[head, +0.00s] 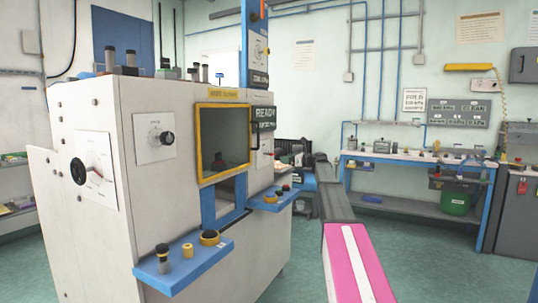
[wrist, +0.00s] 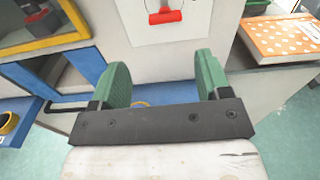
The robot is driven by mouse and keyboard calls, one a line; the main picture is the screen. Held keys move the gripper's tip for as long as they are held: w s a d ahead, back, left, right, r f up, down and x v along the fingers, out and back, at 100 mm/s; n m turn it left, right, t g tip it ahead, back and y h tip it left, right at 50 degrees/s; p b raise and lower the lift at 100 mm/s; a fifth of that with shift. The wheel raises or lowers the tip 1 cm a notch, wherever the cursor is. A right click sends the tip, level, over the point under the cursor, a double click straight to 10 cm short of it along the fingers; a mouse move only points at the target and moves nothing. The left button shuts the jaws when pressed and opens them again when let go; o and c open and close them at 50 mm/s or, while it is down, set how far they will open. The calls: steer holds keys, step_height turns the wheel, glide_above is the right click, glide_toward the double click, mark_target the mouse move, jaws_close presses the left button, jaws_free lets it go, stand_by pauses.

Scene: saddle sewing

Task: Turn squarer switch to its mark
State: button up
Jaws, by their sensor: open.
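My gripper (wrist: 158,80) is open, with two green finger pads apart and nothing between them. Ahead of it, at the top of the wrist view, a red bar handle (wrist: 166,17) sits on a white plate on the machine's face; the plate's upper part is cut off. The fingers are below the handle and apart from it. No label naming the squarer switch is readable, so I cannot tell surely which control it is. In the head view the machine (head: 190,215) also carries a large dial (head: 92,170) and a small dial plate (head: 155,134) on its left side.
A yellow-framed window (head: 224,142) and a blue shelf with knobs (head: 185,262) are on the machine. In the wrist view an orange dotted box or book (wrist: 283,38) lies close at right. A blue workbench (head: 415,162) stands by the far wall, with open floor before it.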

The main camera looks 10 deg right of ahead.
mark_target(274, 154)
steer(key=x, duration=0.3)
steer(key=r+x, duration=0.1)
steer(key=x, duration=0.7)
steer(key=shift+w+d+r, duration=0.2)
steer(key=shift+w+d, duration=0.1)
steer(key=shift+w, duration=0.1)
steer(key=shift+c, duration=0.3)
steer(key=c, duration=0.9)
